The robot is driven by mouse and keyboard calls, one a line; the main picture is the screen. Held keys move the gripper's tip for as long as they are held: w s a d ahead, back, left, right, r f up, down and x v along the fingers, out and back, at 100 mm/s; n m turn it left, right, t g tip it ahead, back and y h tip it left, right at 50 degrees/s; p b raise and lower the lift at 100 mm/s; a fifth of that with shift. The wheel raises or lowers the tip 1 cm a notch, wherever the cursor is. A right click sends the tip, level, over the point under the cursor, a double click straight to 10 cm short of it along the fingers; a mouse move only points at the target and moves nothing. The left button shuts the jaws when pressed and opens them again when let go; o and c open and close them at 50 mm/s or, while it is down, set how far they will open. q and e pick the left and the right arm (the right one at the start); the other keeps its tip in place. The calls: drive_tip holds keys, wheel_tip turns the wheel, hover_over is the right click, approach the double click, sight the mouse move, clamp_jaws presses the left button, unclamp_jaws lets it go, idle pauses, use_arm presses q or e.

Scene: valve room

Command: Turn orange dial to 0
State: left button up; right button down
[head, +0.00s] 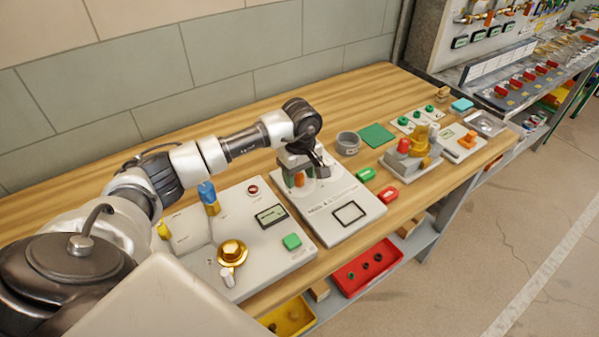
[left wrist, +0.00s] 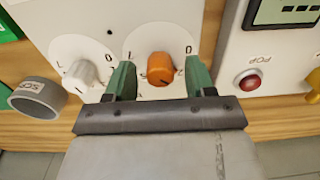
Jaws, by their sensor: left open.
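The orange dial (left wrist: 160,68) sits on a white panel face in the left wrist view. A printed 0 shows at its upper right and another mark at its upper left; its exact setting is hard to read. My left gripper (left wrist: 160,86) is open, with one green finger on each side of the dial and gaps visible between. In the head view my left gripper (head: 303,178) is over the back of the white panel (head: 325,215), and the orange dial (head: 299,180) shows partly between its fingers. My right gripper is not in view.
A white dial (left wrist: 80,73) is beside the orange one, near a grey cup (left wrist: 38,97). A neighbouring panel (left wrist: 236,62) has a red button (left wrist: 249,80). In the head view, a green square (head: 377,135) and several other devices stand on the wooden bench.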

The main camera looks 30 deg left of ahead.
use_arm(q)
drive_tip(key=shift+f, duration=0.15)
drive_tip(key=c, duration=0.9)
drive_tip(key=shift+c, duration=0.2)
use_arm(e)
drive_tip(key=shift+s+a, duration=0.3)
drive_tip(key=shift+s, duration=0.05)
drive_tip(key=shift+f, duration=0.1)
